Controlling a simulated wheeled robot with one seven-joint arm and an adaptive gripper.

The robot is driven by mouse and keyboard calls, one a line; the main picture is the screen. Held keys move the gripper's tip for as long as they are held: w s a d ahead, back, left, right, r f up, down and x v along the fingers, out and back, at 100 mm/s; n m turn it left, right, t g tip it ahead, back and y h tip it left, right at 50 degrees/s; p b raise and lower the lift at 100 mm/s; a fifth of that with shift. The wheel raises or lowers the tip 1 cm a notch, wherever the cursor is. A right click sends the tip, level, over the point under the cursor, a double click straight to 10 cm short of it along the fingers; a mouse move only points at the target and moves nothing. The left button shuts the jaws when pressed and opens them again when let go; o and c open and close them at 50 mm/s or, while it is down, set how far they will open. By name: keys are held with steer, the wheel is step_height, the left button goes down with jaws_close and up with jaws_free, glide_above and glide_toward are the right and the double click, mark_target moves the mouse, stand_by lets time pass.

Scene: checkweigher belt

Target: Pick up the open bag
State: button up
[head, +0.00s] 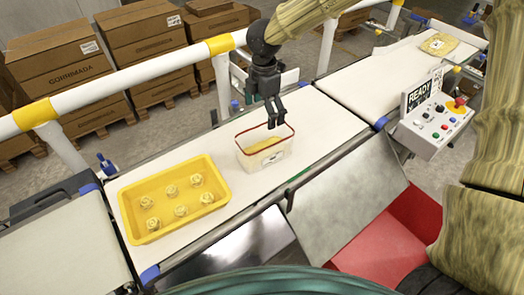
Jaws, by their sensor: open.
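The open bag (264,156) stands upright on the pale belt, just right of the yellow tray.
A yellow tray (137,233) with several yellow pieces sits on the belt at left. A flat yellowish pack (438,43) lies on the far upper-right belt. A control box (432,122) stands at right. A white-and-yellow rail (140,79) runs behind the belt, with cardboard boxes beyond.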

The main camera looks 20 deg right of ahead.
mark_target(265, 136)
steer(key=f, duration=0.2)
steer(key=f+p, duration=0.1)
steer(key=f, duration=0.1)
steer(key=f+p, duration=0.1)
steer(key=f, duration=0.1)
steer(key=shift+s+d, duration=0.25)
steer(key=shift+d, duration=0.05)
steer(key=shift+a+f+p, duration=0.15)
steer(key=shift+f+p, duration=0.55)
steer(key=shift+f, duration=1.3)
steer(key=c, duration=1.3)
